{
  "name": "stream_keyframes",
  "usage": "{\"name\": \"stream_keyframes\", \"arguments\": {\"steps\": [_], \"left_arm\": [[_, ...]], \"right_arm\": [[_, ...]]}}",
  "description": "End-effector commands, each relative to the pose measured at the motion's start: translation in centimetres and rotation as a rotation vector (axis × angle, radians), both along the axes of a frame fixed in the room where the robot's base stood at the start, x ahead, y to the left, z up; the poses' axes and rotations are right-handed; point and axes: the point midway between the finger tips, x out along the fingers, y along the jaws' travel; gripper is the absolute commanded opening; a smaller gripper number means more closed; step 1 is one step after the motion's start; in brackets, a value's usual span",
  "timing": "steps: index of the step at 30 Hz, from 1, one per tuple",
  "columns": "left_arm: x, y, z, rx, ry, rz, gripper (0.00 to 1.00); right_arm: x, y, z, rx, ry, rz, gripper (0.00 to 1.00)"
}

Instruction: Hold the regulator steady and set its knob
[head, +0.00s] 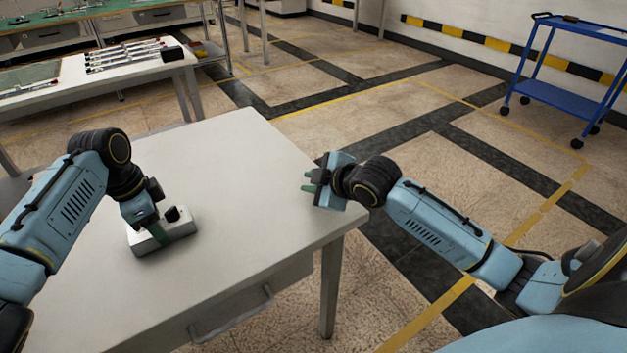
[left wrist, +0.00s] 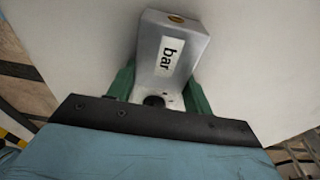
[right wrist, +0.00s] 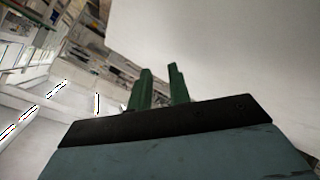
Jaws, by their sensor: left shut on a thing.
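The regulator (head: 147,241) is a pale grey box with a black knob (head: 172,213) on top, sitting on the white table near its left side. My left gripper (head: 156,232) comes down over it, its green fingers on either side of the box. In the left wrist view the regulator (left wrist: 192,42) shows a white label reading "bar" between the green fingers; my left gripper (left wrist: 158,88) is shut on it. My right gripper (head: 309,188) is at the table's right edge, away from the regulator, with nothing between its green fingers (right wrist: 160,85), which stand slightly apart.
The white table (head: 240,160) is clear between the two grippers. A drawer handle (head: 232,318) juts from its front side. A second table (head: 110,75) with rods stands at the back left. A blue cart (head: 565,90) stands at the far right on the floor.

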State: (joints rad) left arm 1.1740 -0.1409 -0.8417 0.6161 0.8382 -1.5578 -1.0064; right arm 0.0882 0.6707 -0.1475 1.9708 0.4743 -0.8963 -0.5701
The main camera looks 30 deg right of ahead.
Motion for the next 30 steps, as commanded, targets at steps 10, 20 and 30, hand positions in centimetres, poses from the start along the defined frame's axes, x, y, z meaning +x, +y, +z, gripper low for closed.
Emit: {"name": "stream_keyframes", "arguments": {"steps": [10, 20, 30], "left_arm": [[0.0, 0.0, 0.1, -0.001, -0.001, -0.001, 0.14], [0.0, 0.0, 0.1, -0.001, -0.001, -0.001, 0.14], [0.0, 0.0, 0.1, -0.001, -0.001, -0.001, 0.14]], "right_arm": [[0.0, -0.5, 0.0, -0.014, 0.0, 0.001, 0.19], [0.0, 0.0, 0.0, -0.001, 0.001, 0.001, 0.35], [-1.2, 10.5, 1.1, 0.329, 0.038, 0.007, 0.35]]}}
